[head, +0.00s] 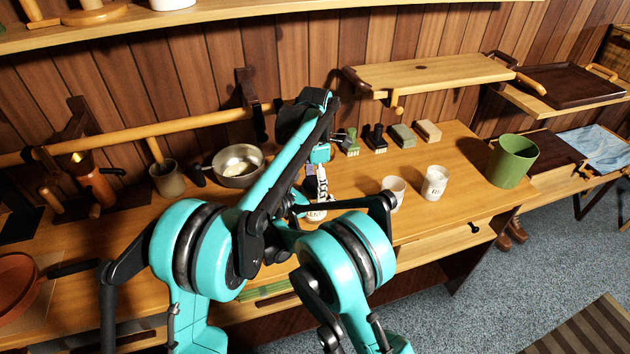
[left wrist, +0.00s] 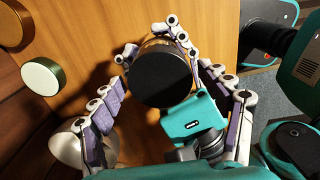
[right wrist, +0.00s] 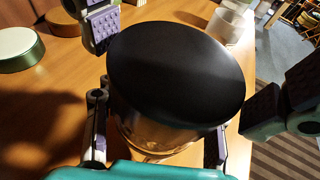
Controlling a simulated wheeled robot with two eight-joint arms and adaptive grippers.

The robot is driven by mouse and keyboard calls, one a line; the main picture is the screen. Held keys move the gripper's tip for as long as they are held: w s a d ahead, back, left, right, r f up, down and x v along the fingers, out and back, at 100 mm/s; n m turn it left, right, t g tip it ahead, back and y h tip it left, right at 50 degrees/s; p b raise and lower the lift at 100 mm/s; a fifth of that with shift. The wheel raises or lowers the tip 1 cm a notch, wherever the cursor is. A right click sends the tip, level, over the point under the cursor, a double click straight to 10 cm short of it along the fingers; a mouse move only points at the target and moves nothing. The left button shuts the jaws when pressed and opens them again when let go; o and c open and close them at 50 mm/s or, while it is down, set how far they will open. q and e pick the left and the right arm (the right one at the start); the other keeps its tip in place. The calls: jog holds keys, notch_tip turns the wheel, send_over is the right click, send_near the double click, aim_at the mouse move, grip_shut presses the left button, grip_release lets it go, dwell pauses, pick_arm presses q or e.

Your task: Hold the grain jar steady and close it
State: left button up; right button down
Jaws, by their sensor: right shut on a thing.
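The grain jar has a wide black lid (right wrist: 175,75) on its top and a clear body (right wrist: 150,140) below it in the right wrist view. I cannot tell how tightly the lid sits. The black lid (left wrist: 160,72) also shows in the left wrist view. My right gripper (right wrist: 155,140) is shut around the jar body, below the lid. My left gripper (left wrist: 165,100) is open, its fingers spread on both sides around the lid; I cannot tell whether they touch it. In the head view my arms hide most of the jar.
A green round lid (right wrist: 18,48) and a gold round lid (right wrist: 65,22) lie beside the jar. A steel pan (head: 238,164) is at the back left.

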pick_arm(q)
jog(key=c, duration=1.1)
jog(key=m, duration=0.6)
jog(key=shift+m, duration=0.3)
jog(key=o, duration=1.3)
jog(key=shift+r, duration=2.3)
